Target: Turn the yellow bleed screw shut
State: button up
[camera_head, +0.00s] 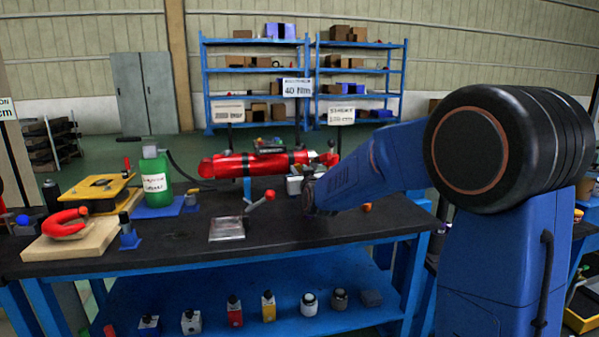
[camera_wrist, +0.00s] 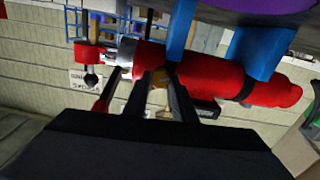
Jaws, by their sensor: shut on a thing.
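A red cylinder (camera_head: 250,164) with black bands lies across blue supports on the bench; in the wrist view the red cylinder (camera_wrist: 213,73) crosses the upper part, upside down. The yellow bleed screw (camera_wrist: 158,81) shows as a small dull-yellow spot between the fingers, against the cylinder's side. My gripper (camera_wrist: 161,77) is shut on it, one finger on each side. In the head view my arm covers the fingertips and the screw. How far the screw is turned cannot be seen.
Sign cards stand behind.

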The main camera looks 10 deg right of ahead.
jog(key=m, duration=0.6)
jog(key=shift+m, duration=0.4)
jog(key=m, duration=1)
jog(key=shift+m, duration=0.4)
jog(key=shift+f+m, duration=0.1)
jog(key=shift+m, duration=1.8)
jog(key=shift+d, duration=0.1)
jog(key=o, duration=1)
jog(key=shift+o, duration=0.2)
